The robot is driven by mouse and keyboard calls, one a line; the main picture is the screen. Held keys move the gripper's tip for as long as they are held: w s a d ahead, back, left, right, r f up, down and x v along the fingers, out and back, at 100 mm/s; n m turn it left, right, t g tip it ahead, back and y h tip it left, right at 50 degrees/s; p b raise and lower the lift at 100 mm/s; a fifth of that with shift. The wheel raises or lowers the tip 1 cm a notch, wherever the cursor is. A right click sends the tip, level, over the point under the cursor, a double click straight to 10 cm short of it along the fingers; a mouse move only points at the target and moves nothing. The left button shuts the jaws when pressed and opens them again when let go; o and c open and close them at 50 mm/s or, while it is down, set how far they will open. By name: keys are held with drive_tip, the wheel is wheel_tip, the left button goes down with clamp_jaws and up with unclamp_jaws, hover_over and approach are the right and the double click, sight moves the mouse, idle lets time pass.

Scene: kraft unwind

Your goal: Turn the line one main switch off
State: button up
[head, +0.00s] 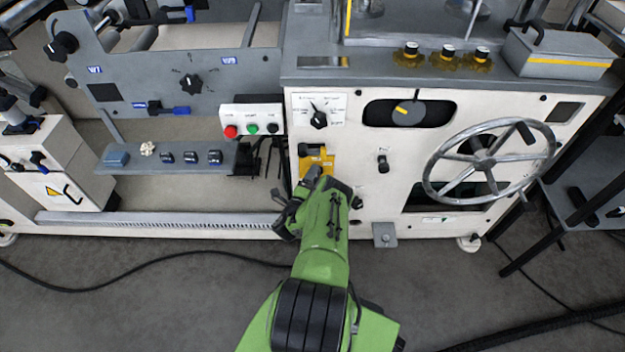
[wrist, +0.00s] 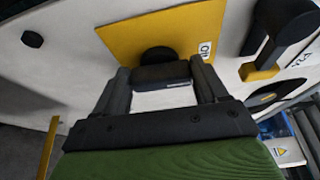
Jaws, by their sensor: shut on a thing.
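A yellow switch plate (head: 328,162) is on the white front panel of the machine, below a rotary selector. It fills the upper middle of the wrist view (wrist: 130,40), with a round black hub (wrist: 157,55) and a small white label reading like O and I (wrist: 206,50). My gripper (head: 311,176) is in front of this plate. In the wrist view its two fingers (wrist: 161,86) are shut on the black switch handle (wrist: 160,73), one on each side. The switch's exact angle is hard to read, and my gripper hides the plate's lower part in the head view.
A rotary selector (head: 319,118) is above the plate, and a small black knob (head: 383,163) is to its right. A large handwheel (head: 488,160) stands further right. A button box (head: 251,122) is up left. Another black handle (wrist: 275,38) shows right in the wrist view.

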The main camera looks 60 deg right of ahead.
drive_tip(key=shift+f+n, duration=0.1)
drive_tip(key=shift+n, duration=0.3)
drive_tip(key=o, duration=1.1)
drive_tip(key=shift+c, duration=0.2)
